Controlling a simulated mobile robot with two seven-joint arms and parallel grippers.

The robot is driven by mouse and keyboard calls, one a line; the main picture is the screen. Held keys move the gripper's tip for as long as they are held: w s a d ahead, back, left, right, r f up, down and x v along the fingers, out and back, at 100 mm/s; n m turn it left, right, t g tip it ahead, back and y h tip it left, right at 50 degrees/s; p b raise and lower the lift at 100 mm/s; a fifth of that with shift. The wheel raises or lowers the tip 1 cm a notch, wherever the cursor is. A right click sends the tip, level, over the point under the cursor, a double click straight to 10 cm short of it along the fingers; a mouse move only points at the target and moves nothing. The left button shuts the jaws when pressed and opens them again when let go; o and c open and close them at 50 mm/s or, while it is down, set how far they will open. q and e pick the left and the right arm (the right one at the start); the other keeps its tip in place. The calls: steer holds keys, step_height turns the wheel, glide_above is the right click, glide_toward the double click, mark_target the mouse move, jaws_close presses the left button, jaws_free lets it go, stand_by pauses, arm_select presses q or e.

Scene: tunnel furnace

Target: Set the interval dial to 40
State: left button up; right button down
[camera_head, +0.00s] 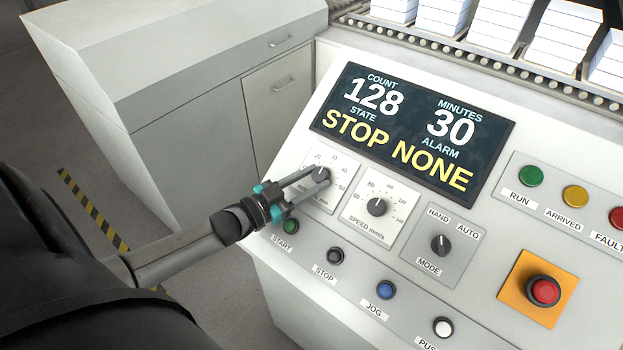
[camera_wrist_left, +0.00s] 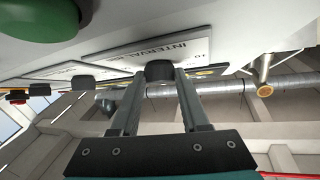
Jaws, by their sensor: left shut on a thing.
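The interval dial (camera_head: 321,174) is a small dark knob on a pale plate at the left of the sloped control panel. In the left wrist view the knob (camera_wrist_left: 159,70) sits between my fingertips, under the plate lettered INTERVAL (camera_wrist_left: 150,48). My left gripper (camera_head: 318,176) comes in from the left and is shut on this knob. The fingers partly cover the dial and its scale, so I cannot read its pointer. The display (camera_head: 411,132) reads COUNT 128, MINUTES 30, STATE STOP, ALARM NONE. My right gripper is not in view.
The speed dial (camera_head: 377,207) and mode switch (camera_head: 440,245) are to the right. The green START button (camera_head: 291,226) lies just below my gripper. A red stop button (camera_head: 542,291) is at lower right. A conveyor (camera_head: 480,65) runs behind the panel.

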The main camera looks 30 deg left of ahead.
arm_select(q)
jaws_close()
steer(key=shift+m+h, duration=0.3)
steer(key=m+g+h+b, duration=0.1)
steer(key=m, duration=0.1)
steer(key=m+g+h+b, duration=0.1)
steer(key=m+g+h, duration=0.1)
steer(key=shift+w+a+m+b, duration=0.2)
steer(key=shift+a+m+b, duration=0.1)
steer(key=shift+a+b, duration=0.1)
steer(key=m+g+h+b, duration=0.1)
steer(key=m, duration=0.1)
steer(key=m+g+h+b, duration=0.1)
steer(key=m+g+b, duration=0.1)
steer(key=shift+w+a+r, duration=0.1)
steer(key=shift+w+a, duration=0.05)
steer(key=shift+w, duration=0.05)
steer(key=shift+r+m+g+h+b, duration=0.15)
steer(key=shift+m+g+h+b, duration=0.3)
steer(key=shift+m+g, duration=0.45)
